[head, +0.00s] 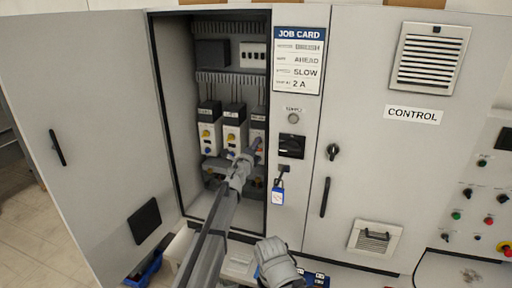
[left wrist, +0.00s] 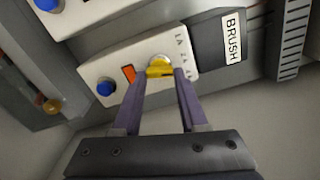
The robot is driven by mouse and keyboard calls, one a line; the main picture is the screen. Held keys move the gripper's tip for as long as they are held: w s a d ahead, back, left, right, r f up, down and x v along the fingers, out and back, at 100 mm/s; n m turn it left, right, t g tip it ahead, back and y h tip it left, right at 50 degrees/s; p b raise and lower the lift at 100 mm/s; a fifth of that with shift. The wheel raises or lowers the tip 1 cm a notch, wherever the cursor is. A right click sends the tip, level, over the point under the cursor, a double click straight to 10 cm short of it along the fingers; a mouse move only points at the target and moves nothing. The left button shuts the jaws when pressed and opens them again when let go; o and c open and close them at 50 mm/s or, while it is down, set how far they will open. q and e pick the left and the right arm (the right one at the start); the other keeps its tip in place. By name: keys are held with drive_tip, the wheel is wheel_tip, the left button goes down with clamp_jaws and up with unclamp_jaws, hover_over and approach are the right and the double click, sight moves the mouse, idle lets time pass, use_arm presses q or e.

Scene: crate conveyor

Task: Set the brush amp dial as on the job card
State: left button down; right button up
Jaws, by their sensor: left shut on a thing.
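The job card (head: 298,60) on the cabinet front shows AHEAD, SLOW and, on its bottom line, 2 A. The brush unit (head: 259,118) is the rightmost of three modules in the open cabinet. My left gripper (head: 256,150) reaches into the cabinet and is shut on the yellow amp dial (left wrist: 160,67), one finger on each side. Amp marks are printed beside the dial, partly readable. I cannot tell which mark it points to. My right gripper's fingers are not visible.
The cabinet door (head: 90,140) stands open at the left. A blue button (left wrist: 106,88) and an orange rocker (left wrist: 128,74) sit beside the dial. A black switch (head: 291,146) and a padlock with a blue tag (head: 278,194) are on the panel at the right.

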use_arm(q)
drive_tip(key=shift+n, duration=1.5)
drive_tip(key=shift+c, duration=2.2)
unclamp_jaws()
drive_tip(key=shift+s, duration=0.15)
drive_tip(key=v, duration=0.7)
drive_tip(key=shift+s+a, duration=0.15)
drive_tip(key=shift+s, duration=0.1)
drive_tip(key=shift+r, duration=0.1)
